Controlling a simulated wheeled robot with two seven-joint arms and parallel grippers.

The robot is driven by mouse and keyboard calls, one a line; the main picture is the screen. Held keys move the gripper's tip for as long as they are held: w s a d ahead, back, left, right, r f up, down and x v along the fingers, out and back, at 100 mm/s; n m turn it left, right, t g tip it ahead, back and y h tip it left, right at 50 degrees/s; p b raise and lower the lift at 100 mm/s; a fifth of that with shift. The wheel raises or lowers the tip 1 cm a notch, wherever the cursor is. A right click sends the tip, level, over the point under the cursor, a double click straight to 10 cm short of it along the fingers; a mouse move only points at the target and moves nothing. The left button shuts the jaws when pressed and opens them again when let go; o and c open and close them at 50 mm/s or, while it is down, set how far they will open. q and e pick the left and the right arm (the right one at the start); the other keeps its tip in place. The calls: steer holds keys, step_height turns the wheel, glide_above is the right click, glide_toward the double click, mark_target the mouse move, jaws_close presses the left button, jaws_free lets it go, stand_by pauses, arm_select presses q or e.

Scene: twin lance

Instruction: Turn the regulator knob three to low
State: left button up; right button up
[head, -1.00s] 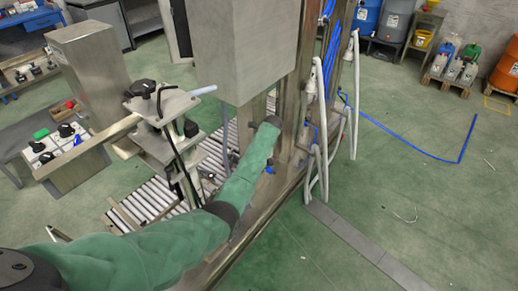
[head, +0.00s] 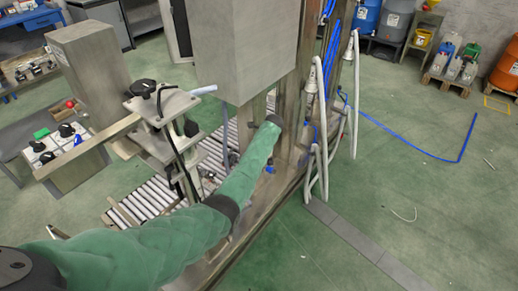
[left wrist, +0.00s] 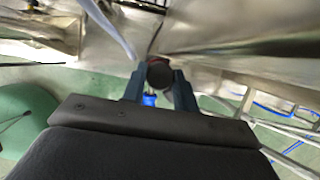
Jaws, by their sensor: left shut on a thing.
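My left arm reaches across the head view to the machine frame, and its dark wrist end (head: 272,121) is beside a metal post. The gripper's fingers cannot be made out there. In the left wrist view, my left gripper (left wrist: 159,70) has its two blue-grey fingers shut on a dark round knob (left wrist: 160,76). A reddish edge shows at the knob's top, and a small blue part (left wrist: 149,99) shows below it between the fingers. No number or pointer mark on the knob is legible. My right gripper is in neither view.
A grey cabinet (head: 242,45) hangs above and left of my wrist. White hoses (head: 322,150) hang just right of it. A roller conveyor (head: 150,196) lies below. A control panel with black knobs (head: 60,140) stands at left. The green floor at right is mostly clear.

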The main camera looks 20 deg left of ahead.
arm_select(q)
steer(key=shift+r+n, duration=0.1)
steer(key=shift+n, duration=0.6)
steer(key=shift+w+n+g, duration=0.1)
steer(key=shift+n+g, duration=0.5)
steer(key=shift+n, duration=0.8)
steer(key=shift+n+g, duration=0.3)
steer(key=o, duration=1)
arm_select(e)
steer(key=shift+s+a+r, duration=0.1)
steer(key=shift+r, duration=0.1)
